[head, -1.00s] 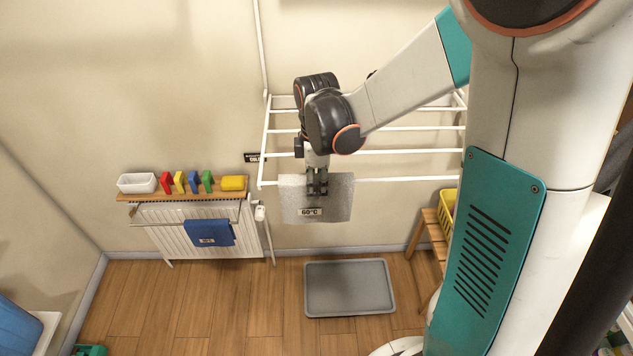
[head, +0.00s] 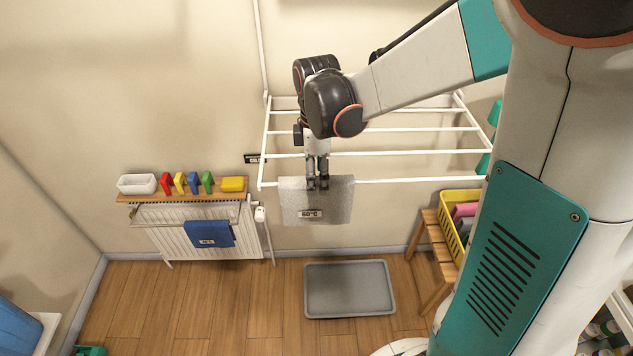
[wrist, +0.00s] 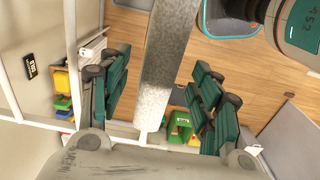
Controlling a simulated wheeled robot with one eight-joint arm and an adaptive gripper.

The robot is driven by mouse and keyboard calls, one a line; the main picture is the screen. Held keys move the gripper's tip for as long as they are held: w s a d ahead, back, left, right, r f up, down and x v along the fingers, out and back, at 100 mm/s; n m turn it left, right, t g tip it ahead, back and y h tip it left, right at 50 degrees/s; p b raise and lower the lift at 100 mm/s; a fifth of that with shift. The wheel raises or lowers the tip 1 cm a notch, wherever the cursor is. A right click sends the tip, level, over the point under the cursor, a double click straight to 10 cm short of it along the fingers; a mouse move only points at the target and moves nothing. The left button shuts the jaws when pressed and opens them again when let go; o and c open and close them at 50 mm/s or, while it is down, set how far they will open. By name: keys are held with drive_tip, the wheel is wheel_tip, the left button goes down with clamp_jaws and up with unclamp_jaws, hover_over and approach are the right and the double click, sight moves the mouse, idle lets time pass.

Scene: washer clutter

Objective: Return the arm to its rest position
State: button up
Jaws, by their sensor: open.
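My gripper (head: 318,183) is at the front bar of the white drying rack (head: 405,152), pointing down at the top of a grey cloth. The grey cloth (head: 318,205) with a "60°C" label hangs over that front bar. In the wrist view my gripper (wrist: 155,95) is open, its two dark green fingers wide apart. The grey cloth's edge (wrist: 163,65) runs between the fingers, with gaps on both sides. My arm reaches in from the upper right in the head view.
A radiator (head: 165,236) with a blue cloth (head: 209,234) stands at left, under a shelf with coloured clips (head: 180,182). A grey tray (head: 349,288) lies on the floor below the rack. A yellow basket (head: 455,222) sits on a wooden stool (head: 432,245) at right.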

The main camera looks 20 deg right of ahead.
wheel_tip(320, 180, up, 8)
drive_tip(key=s+f+m+t+b, duration=0.7)
drive_tip(key=s+f+m+b, duration=0.2)
drive_tip(key=s+m+b, duration=0.3)
drive_tip(key=s+m, duration=0.2)
drive_tip(key=s, duration=0.1)
drive_tip(key=shift+f, duration=0.2)
